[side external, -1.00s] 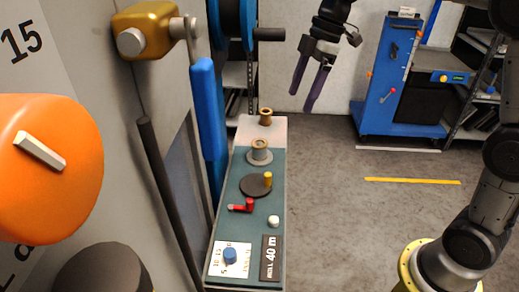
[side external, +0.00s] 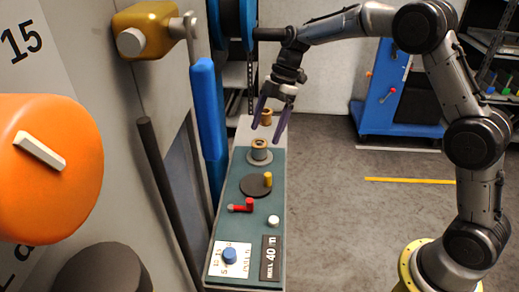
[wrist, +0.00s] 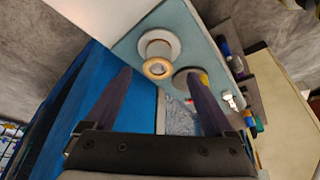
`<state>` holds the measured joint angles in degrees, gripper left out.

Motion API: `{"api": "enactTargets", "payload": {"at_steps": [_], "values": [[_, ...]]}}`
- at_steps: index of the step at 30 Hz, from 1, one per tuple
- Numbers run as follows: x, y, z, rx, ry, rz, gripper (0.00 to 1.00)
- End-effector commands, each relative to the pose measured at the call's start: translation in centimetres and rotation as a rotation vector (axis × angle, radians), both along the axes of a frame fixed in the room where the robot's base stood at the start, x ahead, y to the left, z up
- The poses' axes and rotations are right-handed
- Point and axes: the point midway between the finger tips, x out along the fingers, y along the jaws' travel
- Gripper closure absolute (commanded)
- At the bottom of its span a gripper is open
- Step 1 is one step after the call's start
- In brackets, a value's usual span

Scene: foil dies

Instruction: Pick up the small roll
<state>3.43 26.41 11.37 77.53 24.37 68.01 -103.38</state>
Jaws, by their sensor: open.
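Two small rolls stand on the narrow console. A brown roll (side external: 267,117) is on its pale far end, seen between my fingers in the side view. A tan-topped roll (side external: 260,145) sits on a grey round base closer to the camera. It also shows in the wrist view as a ring-topped roll (wrist: 157,67), ahead of and between my fingertips. I cannot tell which one the task means. My gripper (side external: 267,133) is open and empty, pointing down above the console's far half. It also shows in the wrist view (wrist: 158,75). Neither roll is between closed jaws.
The teal console (side external: 241,188) also carries a dark disc with a yellow knob (side external: 268,180), a red lever (side external: 242,206), a white button (side external: 273,221) and a blue knob (side external: 229,256). A blue upright bar (side external: 207,110) stands close left.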

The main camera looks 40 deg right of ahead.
Motion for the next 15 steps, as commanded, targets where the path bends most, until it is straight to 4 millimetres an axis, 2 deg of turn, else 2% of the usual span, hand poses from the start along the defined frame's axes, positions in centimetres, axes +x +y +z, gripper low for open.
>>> {"api": "enactTargets", "payload": {"at_steps": [5, 12, 15], "values": [[0.0, 0.6, -1.2, 0.000, 0.004, 0.002, 0.12], [0.2, 2.0, -4.3, 0.000, 0.005, 0.001, 0.12], [0.3, 2.3, -4.9, 0.000, 0.002, 0.000, 0.12]]}}
